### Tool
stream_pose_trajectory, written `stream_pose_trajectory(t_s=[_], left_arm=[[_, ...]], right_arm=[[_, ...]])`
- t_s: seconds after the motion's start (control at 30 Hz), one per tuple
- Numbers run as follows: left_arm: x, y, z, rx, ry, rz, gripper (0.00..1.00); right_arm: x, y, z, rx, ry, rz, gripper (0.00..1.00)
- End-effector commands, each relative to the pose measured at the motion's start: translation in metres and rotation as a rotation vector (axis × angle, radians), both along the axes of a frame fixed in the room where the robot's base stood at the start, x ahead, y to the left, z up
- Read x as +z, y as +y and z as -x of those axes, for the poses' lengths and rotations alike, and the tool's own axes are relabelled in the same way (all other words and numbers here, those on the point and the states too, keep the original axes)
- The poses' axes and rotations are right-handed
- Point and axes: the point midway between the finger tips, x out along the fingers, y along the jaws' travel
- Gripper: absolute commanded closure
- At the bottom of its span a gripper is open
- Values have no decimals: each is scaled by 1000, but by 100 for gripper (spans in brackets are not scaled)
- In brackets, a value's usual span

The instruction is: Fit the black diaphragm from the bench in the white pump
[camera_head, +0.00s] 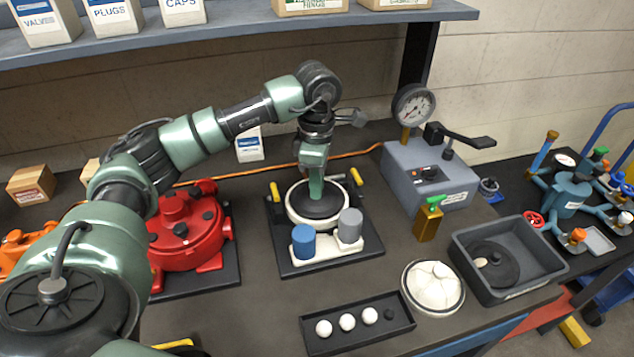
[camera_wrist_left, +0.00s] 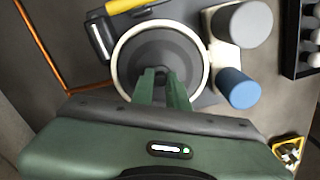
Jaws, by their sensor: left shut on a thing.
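The white pump (camera_head: 292,218) stands on a black base plate in the middle of the bench, its round chamber open at the top. The black diaphragm (camera_head: 337,207), a dark disc, lies within the pump's white ring. My left gripper (camera_head: 316,192) points down over it, shut on the middle of the diaphragm. In the left wrist view the green fingers (camera_wrist_left: 165,84) close on the centre of the diaphragm (camera_wrist_left: 153,54), with the pump's white rim (camera_wrist_left: 121,50) around it. Whether the disc is fully seated is hard to tell. My right gripper is not in view.
A white domed cover (camera_head: 433,287) lies right of the pump. A grey bin (camera_head: 538,255) holds another dark disc. A black tray (camera_head: 385,338) holds small balls in front. A red pump (camera_head: 188,232) stands left, a gauge unit (camera_head: 430,172) behind right. A shelf (camera_head: 240,40) overhangs the back.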

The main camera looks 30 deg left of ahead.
Motion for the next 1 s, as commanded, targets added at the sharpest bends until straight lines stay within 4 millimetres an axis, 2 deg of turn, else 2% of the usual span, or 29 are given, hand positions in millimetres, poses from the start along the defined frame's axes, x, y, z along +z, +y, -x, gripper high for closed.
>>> stream_pose_trajectory(t_s=[0.47, 0.5, 0.57, 0.6, 1.0], left_arm=[[-13, 0, 0, 1, 0, 0, 100], [-12, 0, 0, 1, -1, 0, 79], [-12, 0, 0, 1, 0, 0, 63], [-12, 0, 0, 0, 0, 0, 60], [-8, 0, 0, 0, 0, 0, 60]], right_arm=[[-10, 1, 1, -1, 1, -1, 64], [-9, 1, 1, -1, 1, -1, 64], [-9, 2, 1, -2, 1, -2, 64], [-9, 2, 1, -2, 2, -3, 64], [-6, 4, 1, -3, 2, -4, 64]])
